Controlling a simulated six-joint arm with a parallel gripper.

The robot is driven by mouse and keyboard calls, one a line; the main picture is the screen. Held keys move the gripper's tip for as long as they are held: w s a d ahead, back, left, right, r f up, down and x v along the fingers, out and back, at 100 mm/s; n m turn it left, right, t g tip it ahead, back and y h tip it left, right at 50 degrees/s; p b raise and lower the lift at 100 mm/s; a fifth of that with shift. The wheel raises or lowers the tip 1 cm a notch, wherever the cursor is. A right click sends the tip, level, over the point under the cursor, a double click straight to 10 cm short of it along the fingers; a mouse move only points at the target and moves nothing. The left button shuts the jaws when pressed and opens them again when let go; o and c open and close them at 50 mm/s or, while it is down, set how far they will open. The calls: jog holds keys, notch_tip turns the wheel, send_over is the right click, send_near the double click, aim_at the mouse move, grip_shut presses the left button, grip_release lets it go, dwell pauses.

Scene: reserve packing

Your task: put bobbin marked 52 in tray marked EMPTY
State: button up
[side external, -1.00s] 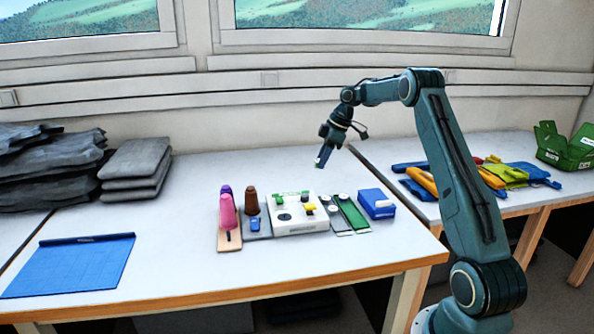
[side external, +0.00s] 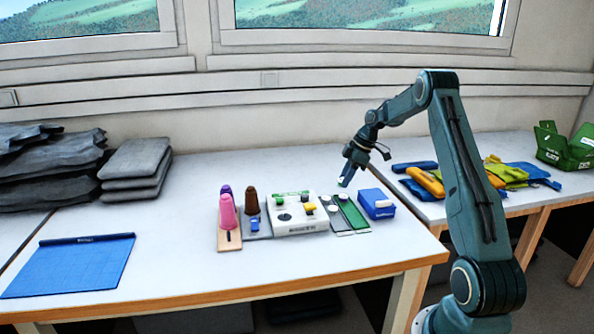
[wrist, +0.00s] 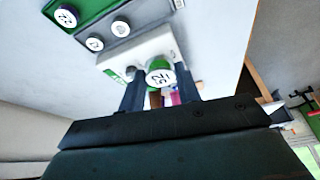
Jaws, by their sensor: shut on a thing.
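My gripper (side external: 344,183) is shut on a small round bobbin (wrist: 160,77) with a white label that reads 52, turned on its side, and a green band. In the side view it is above the table, over the far end of the green tray (side external: 356,216). The green tray (wrist: 88,9) also shows in the wrist view, with one white-topped bobbin (wrist: 65,17) on it. Beside it, the grey tray (side external: 341,227) holds two white-topped bobbins (wrist: 95,44) (wrist: 120,29). The word EMPTY is not readable on either tray.
A white machine (side external: 296,214) stands left of the trays, with pink (side external: 227,212) and brown (side external: 251,202) cones beyond it. A blue box (side external: 377,204) stands close on the trays' right. The table behind the trays is clear.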

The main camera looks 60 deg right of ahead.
send_over(338, 225)
jog(key=s, duration=0.1)
jog(key=f, duration=0.7)
jog(key=d+f, duration=0.1)
jog(key=f, duration=0.2)
jog(key=shift+s+f, duration=0.1)
jog(key=shift+f, duration=0.3)
jog(key=shift+f, duration=2.15)
jog(key=o, duration=0.7)
jog(key=shift+f, duration=0.1)
jog(key=shift+c, duration=0.2)
jog(key=v, duration=1.2)
